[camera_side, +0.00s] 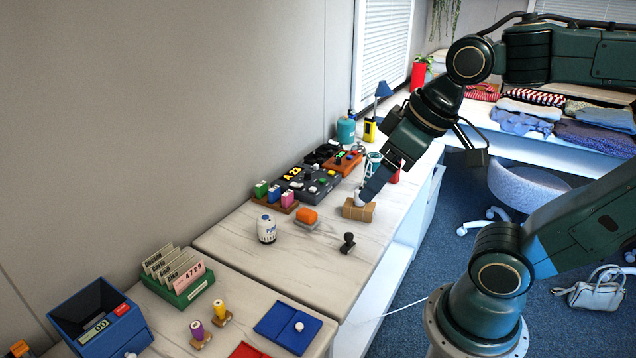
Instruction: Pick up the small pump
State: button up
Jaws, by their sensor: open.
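My gripper (370,190) is open and points down over the right part of the counter, to the right of and farther back than the cylinder. Its fingers are close to a small tan box (358,210) with a white piece at its top. I cannot tell whether they touch it, and the gap between the fingers is hard to see.
A green card holder (183,284) and blue bin (99,314) are front left.

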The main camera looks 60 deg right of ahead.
jog(key=w+d+n, duration=0.2)
jog(key=w, duration=0.9)
jog(key=n+g+y, duration=0.2)
jog(key=n+y, duration=0.1)
jog(key=n, duration=0.1)
send_over(268, 217)
jog(key=s+d, duration=0.2)
jog(key=s, duration=0.1)
notch_tip(268, 217, down, 22)
jog(key=shift+d+r, duration=0.15)
jog(key=shift+r, duration=0.05)
jog(key=shift+f, duration=0.1)
jog(key=shift+x, duration=4.15)
jog(key=shift+w+d+f, duration=0.1)
jog(key=shift+w+f, duration=0.05)
jog(key=shift+w, duration=0.05)
